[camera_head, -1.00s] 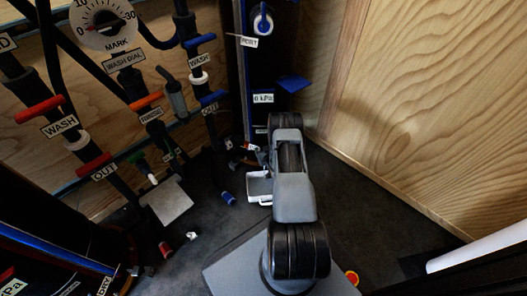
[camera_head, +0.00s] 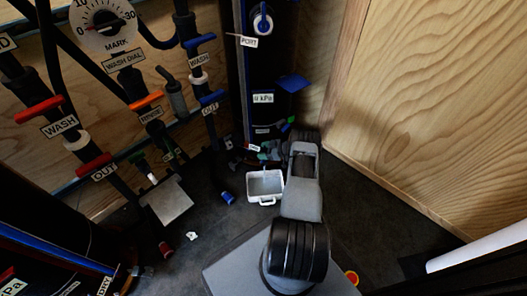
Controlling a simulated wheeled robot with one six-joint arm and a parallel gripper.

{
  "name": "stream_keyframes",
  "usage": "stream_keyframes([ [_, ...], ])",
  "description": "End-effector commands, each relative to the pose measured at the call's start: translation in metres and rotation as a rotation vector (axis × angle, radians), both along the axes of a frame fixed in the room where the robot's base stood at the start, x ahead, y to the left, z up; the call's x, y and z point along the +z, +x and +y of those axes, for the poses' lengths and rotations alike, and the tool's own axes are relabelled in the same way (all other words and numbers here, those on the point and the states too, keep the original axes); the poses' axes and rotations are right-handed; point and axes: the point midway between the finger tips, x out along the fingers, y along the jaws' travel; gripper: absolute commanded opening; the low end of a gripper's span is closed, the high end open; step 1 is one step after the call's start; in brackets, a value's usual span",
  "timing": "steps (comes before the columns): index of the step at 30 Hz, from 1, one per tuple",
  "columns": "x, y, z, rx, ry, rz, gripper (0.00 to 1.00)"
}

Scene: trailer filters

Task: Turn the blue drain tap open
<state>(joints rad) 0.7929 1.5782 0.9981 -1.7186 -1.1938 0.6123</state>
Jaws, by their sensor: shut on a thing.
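My gripper (camera_head: 270,151) is low at the foot of the blue filter column (camera_head: 248,85), seen small and partly dark, with my forearm to its right. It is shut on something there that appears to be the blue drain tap. The tap itself is too small and too hidden by the gripper to make out, so its angle cannot be told. A white label with red marking (camera_head: 251,147) shows just left of the gripper. A white open tray (camera_head: 266,184) sits on the floor just below the gripper and looks empty.
Left are pipes with blue taps (camera_head: 211,99), red taps (camera_head: 39,110) and an orange tap (camera_head: 146,101). A blue-ended piece (camera_head: 227,197) and a grey plate (camera_head: 170,201) are near the floor. A wooden wall (camera_head: 430,110) bounds the right; some dark floor before it is clear.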

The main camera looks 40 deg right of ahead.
Motion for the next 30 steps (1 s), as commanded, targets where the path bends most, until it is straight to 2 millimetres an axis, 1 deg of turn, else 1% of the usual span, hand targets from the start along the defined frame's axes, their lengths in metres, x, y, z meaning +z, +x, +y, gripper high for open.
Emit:
stream_keyframes([
  [6,0.0,0.0004,-0.0005,0.138,-0.001,-0.001,0.41],
  [12,0.0003,0.0004,0.0002,0.217,0.0,-0.002,0.41],
  [21,0.0007,0.0005,0.0012,0.281,0.001,-0.002,0.41],
  [30,0.001,0.0006,0.0021,0.295,0.002,-0.002,0.41],
])
